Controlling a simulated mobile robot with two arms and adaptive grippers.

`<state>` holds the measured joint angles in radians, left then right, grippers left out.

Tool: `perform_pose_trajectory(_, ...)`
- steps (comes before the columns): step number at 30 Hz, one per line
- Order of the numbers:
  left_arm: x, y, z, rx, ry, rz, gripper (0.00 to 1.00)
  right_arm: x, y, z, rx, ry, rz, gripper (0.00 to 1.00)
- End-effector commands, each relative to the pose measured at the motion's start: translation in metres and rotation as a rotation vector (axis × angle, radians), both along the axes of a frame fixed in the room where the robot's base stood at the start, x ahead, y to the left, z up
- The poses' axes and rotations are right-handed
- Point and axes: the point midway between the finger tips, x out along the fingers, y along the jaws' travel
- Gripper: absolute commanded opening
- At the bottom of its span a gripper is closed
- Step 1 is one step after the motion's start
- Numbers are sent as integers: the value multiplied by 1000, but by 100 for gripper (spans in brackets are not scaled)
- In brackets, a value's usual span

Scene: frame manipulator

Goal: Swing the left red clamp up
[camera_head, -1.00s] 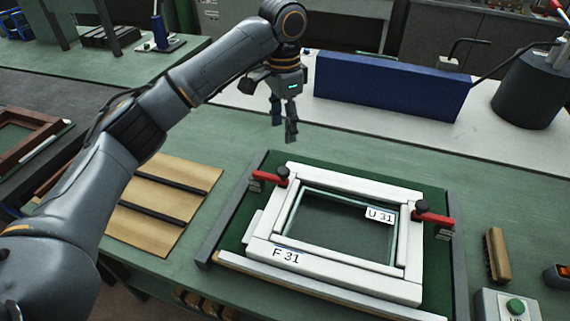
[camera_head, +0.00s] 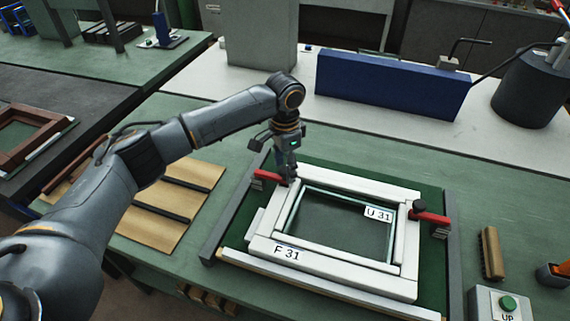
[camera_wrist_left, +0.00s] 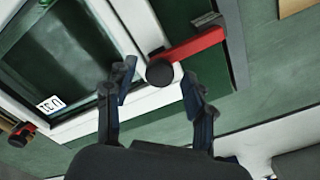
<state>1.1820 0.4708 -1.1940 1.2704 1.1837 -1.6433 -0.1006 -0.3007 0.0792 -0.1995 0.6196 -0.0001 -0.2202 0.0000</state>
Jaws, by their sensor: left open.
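The left red clamp (camera_head: 267,176) lies flat at the far left corner of the white frame (camera_head: 335,280), its arm reaching over the frame's edge. My left gripper (camera_head: 287,176) is open and points down at that corner, hiding the clamp's black knob in the head view. In the left wrist view the clamp's red arm (camera_wrist_left: 196,46) and round black knob (camera_wrist_left: 159,72) show, with the knob ahead of and between the spread fingers (camera_wrist_left: 158,98). I cannot tell whether they touch it. The right red clamp (camera_head: 431,217) lies over the frame's right side. My right gripper is not in view.
The frame, labelled F 31, sits on a green board between grey rails (camera_head: 234,212). A brush (camera_head: 491,253) and a box with a green UP button (camera_head: 507,303) are at right. A long blue block (camera_head: 392,85) stands behind. A tan board (camera_head: 172,205) lies left.

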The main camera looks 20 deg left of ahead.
Motion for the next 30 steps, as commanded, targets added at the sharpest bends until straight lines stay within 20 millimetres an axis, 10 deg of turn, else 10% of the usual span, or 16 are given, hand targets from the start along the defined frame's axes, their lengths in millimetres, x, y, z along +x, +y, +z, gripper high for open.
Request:
perform_pose_trajectory(3, 0, 0, 0, 0, 0, 0, 52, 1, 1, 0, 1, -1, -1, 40)
perform_pose_trajectory(11, 0, 0, 0, 0, 0, 0, 0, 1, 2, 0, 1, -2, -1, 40)
perform_pose_trajectory(30, 0, 10, 16, -157, 7, 6, 0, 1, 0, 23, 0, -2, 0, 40)
